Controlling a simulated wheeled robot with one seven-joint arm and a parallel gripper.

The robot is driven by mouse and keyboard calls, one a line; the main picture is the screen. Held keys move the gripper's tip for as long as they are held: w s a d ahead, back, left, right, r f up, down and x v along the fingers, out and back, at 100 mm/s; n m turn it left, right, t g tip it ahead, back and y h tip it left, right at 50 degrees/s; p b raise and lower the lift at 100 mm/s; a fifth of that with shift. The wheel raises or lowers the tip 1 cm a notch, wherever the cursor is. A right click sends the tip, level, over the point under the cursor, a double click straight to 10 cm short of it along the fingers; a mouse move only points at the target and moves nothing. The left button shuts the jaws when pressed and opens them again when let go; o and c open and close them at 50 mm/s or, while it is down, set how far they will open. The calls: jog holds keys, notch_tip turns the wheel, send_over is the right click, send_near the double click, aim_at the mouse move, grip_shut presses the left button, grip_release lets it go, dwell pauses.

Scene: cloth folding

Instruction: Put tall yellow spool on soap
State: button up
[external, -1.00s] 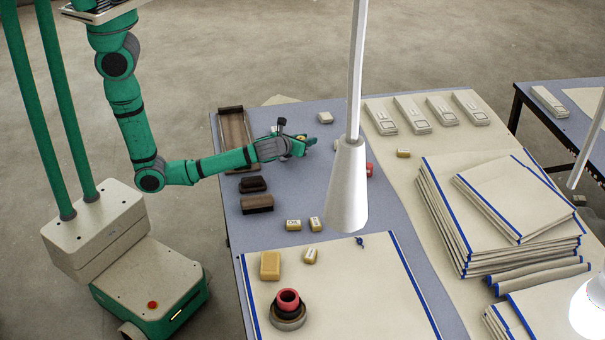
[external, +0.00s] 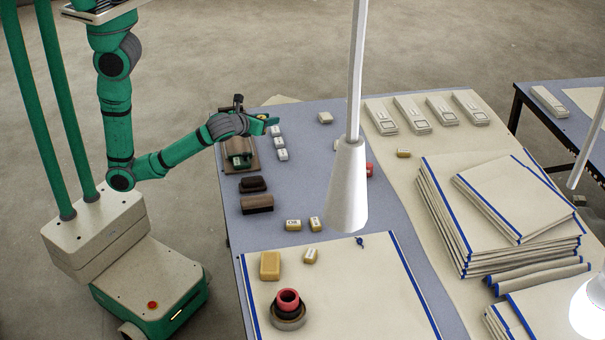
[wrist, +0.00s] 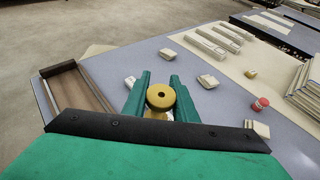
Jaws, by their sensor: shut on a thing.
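My gripper (external: 273,121) is shut on a yellow spool (wrist: 160,107), held between its two green fingers in the wrist view. The spool's round top with a dark centre hole faces the wrist camera. In the external view the spool is hard to make out. Tan blocks (external: 293,225) lie nearer the front. I cannot tell which block is the soap. The held spool appears above the table, apart from the blocks.
A brown open tray (wrist: 60,70) is at the table's left edge, under my wrist. Two dark brushes (external: 257,204) lie in front of it. A white lamp (external: 347,185) hangs over mid-table. Folded cloth stacks (external: 495,215) are at right. Table between blocks and lamp is mostly clear.

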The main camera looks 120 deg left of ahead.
jog(key=w+d+r+m+t+h, duration=0.15)
jog(key=w+d+m+t, duration=0.4)
jog(key=w+d, duration=1.1)
jog(key=w+d+r+m+t+h, duration=0.1)
jog(key=w+d+m+t+h, duration=0.15)
jog(key=d, duration=0.95)
jog(key=w+d+r+m+t+h, duration=0.1)
jog(key=d+r+m+t+h, duration=0.15)
jog(key=d, duration=0.95)
send_over(270, 265)
jog(key=w+a, duration=0.1)
jog(key=a, duration=0.2)
notch_tip(270, 265, down, 10)
jog(key=shift+w+d+f+m+t+y, duration=0.1)
jog(key=shift+w+f+m+t+y, duration=0.15)
jog(key=shift+w+f, duration=0.4)
jog(key=shift+f, duration=1.3)
jog(key=shift+f, duration=0.15)
